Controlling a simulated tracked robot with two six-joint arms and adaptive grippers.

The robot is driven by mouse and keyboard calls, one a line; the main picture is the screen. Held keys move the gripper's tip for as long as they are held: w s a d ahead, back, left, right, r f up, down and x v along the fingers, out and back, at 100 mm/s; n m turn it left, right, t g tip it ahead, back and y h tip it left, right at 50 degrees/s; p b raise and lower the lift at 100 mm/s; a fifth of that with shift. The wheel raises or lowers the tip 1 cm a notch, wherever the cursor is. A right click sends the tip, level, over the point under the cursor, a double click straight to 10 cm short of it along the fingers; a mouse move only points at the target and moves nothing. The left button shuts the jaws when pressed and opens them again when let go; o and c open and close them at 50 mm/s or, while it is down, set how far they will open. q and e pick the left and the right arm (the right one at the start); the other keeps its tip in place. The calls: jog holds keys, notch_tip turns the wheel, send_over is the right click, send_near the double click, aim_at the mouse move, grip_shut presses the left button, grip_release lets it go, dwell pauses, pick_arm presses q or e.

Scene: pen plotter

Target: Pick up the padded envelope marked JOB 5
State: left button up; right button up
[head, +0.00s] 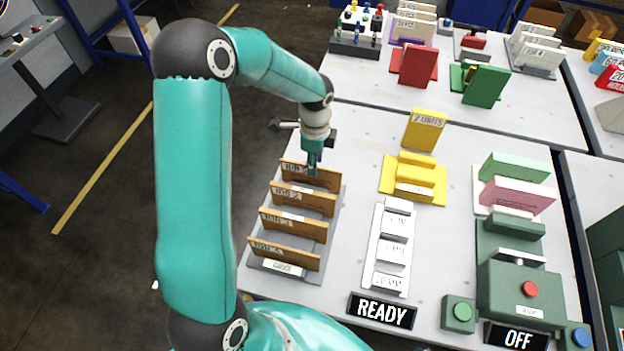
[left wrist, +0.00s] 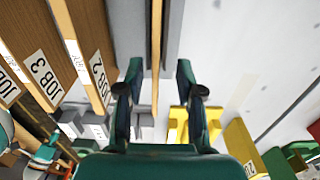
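Several brown envelopes stand upright in a grey rack (head: 334,222) in the head view. The farthest envelope (head: 322,179) has a label I cannot read fully. The ones in front are JOB 2 (head: 305,202), a third that reads JOB 3 in the left wrist view (left wrist: 30,65), and a nearest one (head: 285,255) with an unclear label. No label clearly reads JOB 5. My left gripper (head: 312,172) is at the farthest envelope's top edge. In the left wrist view its open fingers (left wrist: 158,80) straddle that thin envelope (left wrist: 156,50), with gaps on both sides. My right gripper is out of view.
A white stepped holder (head: 378,250) and a yellow stand (head: 430,188) with a yellow card stand to the right of the rack. A READY sign (head: 382,310) is at the front edge. Green and pink blocks and a green machine (head: 520,290) stand farther right.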

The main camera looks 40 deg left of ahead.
pick_arm(q)
jog(key=f+b, duration=0.1)
jog(key=f, duration=0.1)
jog(key=f+b, duration=0.1)
jog(key=f, duration=0.1)
jog(key=shift+s+a+b, duration=0.3)
jog(key=shift+s+b, duration=0.05)
jog(key=shift+s, duration=0.05)
jog(key=shift+w+f, duration=0.1)
jog(key=shift+f, duration=0.3)
jog(key=shift+r, duration=0.1)
grip_shut()
